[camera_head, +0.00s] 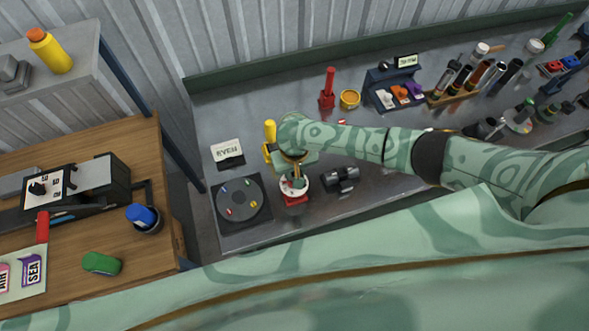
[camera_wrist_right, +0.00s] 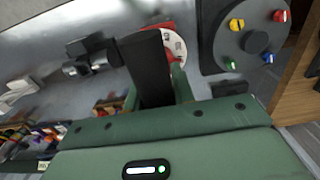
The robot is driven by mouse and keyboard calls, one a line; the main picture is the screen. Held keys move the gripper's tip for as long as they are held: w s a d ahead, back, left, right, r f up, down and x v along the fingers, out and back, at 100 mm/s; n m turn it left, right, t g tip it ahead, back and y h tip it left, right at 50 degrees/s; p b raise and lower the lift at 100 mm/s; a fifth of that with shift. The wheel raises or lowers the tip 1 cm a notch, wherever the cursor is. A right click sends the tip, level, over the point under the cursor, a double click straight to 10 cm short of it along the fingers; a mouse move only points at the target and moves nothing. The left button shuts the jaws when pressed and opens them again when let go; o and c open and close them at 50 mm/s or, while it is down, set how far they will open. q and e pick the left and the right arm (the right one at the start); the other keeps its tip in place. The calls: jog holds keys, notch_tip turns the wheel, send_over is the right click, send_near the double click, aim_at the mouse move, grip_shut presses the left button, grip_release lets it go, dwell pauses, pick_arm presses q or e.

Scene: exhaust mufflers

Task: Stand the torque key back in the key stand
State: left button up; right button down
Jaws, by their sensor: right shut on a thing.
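My right gripper (camera_head: 295,172) is over the near left part of the steel bench, above a red block with a white round dial (camera_head: 294,197). It is shut on a dark bar-like thing (camera_wrist_right: 145,70), apparently the torque key, which points toward the dial in the right wrist view. Whether its far end touches the dial block is hidden. An upright red handle in a red base (camera_head: 327,90) and an upright yellow handle in a yellow base (camera_head: 269,135) stand on the bench. I cannot tell which thing is the key stand. My left gripper is not in view.
A dark round plate with coloured pegs (camera_head: 241,200) and a sign (camera_head: 228,152) lie left of the gripper. A black fixture (camera_head: 341,179) sits close on its right. A yellow cup (camera_head: 349,99) and a blue rack (camera_head: 394,88) stand farther back.

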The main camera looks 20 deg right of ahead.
jog(key=shift+f, duration=0.5)
jog(key=c, duration=1.1)
grip_release()
